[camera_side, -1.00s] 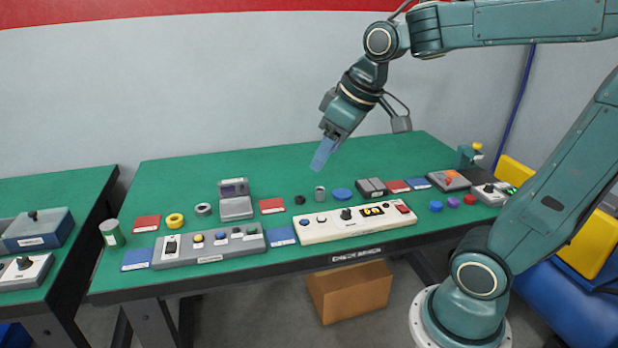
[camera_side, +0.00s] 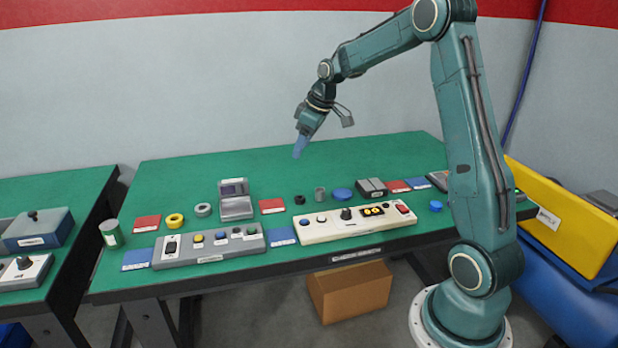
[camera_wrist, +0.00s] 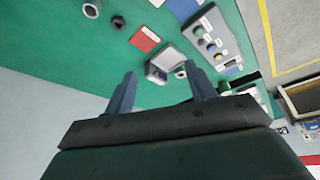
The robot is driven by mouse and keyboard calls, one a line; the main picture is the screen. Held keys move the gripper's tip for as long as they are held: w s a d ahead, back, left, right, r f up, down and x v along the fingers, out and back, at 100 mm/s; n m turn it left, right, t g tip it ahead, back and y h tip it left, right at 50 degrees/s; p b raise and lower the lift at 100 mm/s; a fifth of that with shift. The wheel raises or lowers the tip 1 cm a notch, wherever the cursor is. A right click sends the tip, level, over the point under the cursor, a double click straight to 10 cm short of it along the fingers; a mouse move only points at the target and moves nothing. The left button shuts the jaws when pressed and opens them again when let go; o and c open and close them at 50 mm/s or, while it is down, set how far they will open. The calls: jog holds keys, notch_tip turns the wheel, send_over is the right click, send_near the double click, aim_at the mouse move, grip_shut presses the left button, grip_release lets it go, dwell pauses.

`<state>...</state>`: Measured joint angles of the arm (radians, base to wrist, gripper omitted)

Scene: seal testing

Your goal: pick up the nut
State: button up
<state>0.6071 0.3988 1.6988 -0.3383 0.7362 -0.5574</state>
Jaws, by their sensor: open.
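A small dark piece that looks like the nut (camera_side: 299,199) lies on the green bench top, left of a short grey cylinder (camera_side: 320,194). It also shows near the top left of the wrist view (camera_wrist: 118,21). My gripper (camera_side: 298,154) is in the air well above the bench, its blue-grey fingers pointing down. In the wrist view my gripper (camera_wrist: 160,68) has its two fingers wide apart with nothing between them. The nut is clear of the fingers.
A grey device with a raised lid (camera_side: 236,207), a grey ring (camera_side: 203,209) and a yellow ring (camera_side: 175,220) stand to the left. A cream control panel (camera_side: 345,223) lies in front of the nut, a blue disc (camera_side: 341,194) to its right. The back of the bench is clear.

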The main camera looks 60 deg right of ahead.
jog(key=w+d+f, duration=0.2)
jog(key=d+f, duration=0.9)
jog(key=d, duration=0.1)
jog(key=shift+n+y, duration=0.3)
jog(key=shift+x, duration=4.15)
jog(key=shift+s+a+f, duration=0.1)
jog(key=shift+a, duration=0.1)
jog(key=shift+x, duration=2.5)
jog(key=shift+d, duration=0.1)
jog(key=c, duration=1.1)
jog(key=shift+r, duration=0.2)
notch_tip(320, 180, up, 20)
jog(key=shift+f, duration=0.15)
